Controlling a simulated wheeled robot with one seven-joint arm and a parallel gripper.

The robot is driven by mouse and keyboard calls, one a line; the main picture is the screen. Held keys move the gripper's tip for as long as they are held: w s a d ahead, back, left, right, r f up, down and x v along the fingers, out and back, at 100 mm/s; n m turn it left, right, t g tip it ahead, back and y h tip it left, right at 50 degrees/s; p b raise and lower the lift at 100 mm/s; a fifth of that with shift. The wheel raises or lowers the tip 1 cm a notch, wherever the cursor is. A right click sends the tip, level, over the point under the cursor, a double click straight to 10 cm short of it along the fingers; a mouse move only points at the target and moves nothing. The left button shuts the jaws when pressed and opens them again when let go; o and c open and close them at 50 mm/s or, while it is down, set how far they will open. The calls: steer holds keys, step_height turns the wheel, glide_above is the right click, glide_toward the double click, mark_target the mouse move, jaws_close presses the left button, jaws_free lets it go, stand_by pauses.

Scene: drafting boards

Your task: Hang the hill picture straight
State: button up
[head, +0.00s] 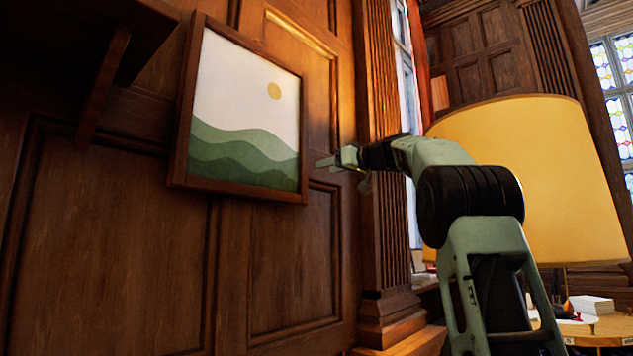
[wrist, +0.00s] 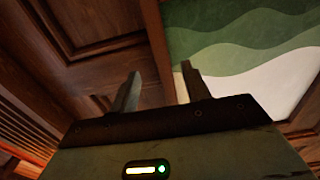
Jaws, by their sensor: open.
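The hill picture (head: 243,115) hangs on the panelled wall, with green hills, a pale sky and a yellow sun in a dark wood frame. Seen at an angle, its lower edge slopes down to the right; I cannot tell how much of this is real tilt. My gripper (head: 325,163) is open and empty, just right of the frame's lower right corner. In the wrist view the picture (wrist: 245,50) fills the upper right. My two fingers (wrist: 160,75) stand apart there, with the frame's edge seen between them. Contact cannot be made out.
A dark wooden shelf with a bracket (head: 104,85) juts out at the upper left of the picture. A fluted wooden pilaster (head: 385,235) stands right of the picture. A large yellow lampshade (head: 560,175) is behind my arm. A round table (head: 605,328) sits at the lower right.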

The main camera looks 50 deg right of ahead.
steer(key=s+b, duration=0.2)
steer(key=s, duration=0.6)
steer(key=shift+s+d+b, duration=0.15)
steer(key=shift+s+b, duration=0.2)
steer(key=shift+s, duration=0.05)
